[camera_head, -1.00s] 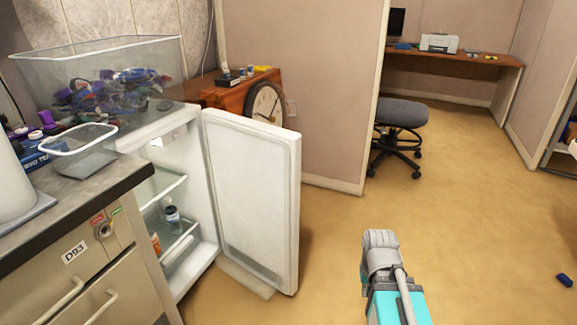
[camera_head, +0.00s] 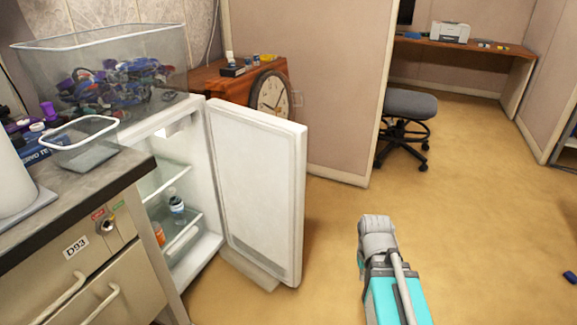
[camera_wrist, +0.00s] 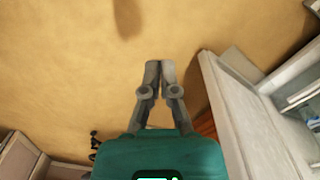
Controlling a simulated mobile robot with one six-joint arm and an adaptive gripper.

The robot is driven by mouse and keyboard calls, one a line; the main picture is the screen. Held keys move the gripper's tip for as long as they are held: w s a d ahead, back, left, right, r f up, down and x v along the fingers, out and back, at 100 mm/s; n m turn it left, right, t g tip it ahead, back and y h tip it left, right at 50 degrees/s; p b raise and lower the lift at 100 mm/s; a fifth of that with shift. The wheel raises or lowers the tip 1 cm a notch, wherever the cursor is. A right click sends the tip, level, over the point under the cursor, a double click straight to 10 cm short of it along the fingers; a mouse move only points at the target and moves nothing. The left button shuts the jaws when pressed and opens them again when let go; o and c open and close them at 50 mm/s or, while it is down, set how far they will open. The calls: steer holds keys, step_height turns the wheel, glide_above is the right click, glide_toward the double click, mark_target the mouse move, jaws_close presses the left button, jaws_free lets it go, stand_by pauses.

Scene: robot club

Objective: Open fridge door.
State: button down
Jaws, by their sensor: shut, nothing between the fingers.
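The small white fridge (camera_head: 190,243) stands beside the counter in the head view. Its door (camera_head: 262,190) is swung wide open, with the inner face toward me. Shelves with a dark-capped bottle (camera_head: 177,210) and an orange item (camera_head: 159,233) show inside. In the wrist view the fridge door (camera_wrist: 250,120) is at the right. My gripper (camera_wrist: 160,64) is shut and empty there, its fingers together over bare floor, to the left of the door and apart from it. In the head view part of my arm is at the lower middle, right of the door; the fingertips are hidden there.
A counter with drawers (camera_head: 95,275) stands left of the fridge. A clear bin of parts (camera_head: 110,75) sits on top. A wooden cabinet with a clock (camera_head: 270,93) and a partition (camera_head: 330,90) are behind the door. An office chair (camera_head: 408,115) stands farther back. The floor at right is open.

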steer(key=w+a+r+n+t+h+p, duration=0.1)
steer(key=w+a+r+n+t+p, duration=0.1)
steer(key=w+a+r+n+p, duration=0.3)
steer(key=w+a+r+n+t+h+p, duration=0.2)
steer(key=w+a+r+n+p, duration=0.4)
steer(key=a+r+n, duration=0.5)
steer(key=w+a+r+n+t+h+p, duration=0.1)
steer(key=w+a+r+n+t+p, duration=0.2)
steer(key=w+a+r+n+p, duration=0.2)
steer(key=a+r+n+p, duration=0.3)
steer(key=a+r+n, duration=0.1)
steer(key=a+n, duration=0.3)
steer(key=shift+w+a+n, duration=0.2)
steer(key=shift+a+n, duration=0.1)
steer(key=shift+a, duration=0.95)
steer(key=b, duration=0.7)
glide_toward(291, 170)
steer(key=f, duration=0.1)
steer(key=w+f, duration=0.1)
steer(key=f, duration=0.1)
steer(key=w+d+f, duration=0.1)
steer(key=shift+w+f, duration=0.15)
steer(key=shift+f, duration=0.25)
steer(key=shift+w+d, duration=0.55)
steer(key=shift+w, duration=0.15)
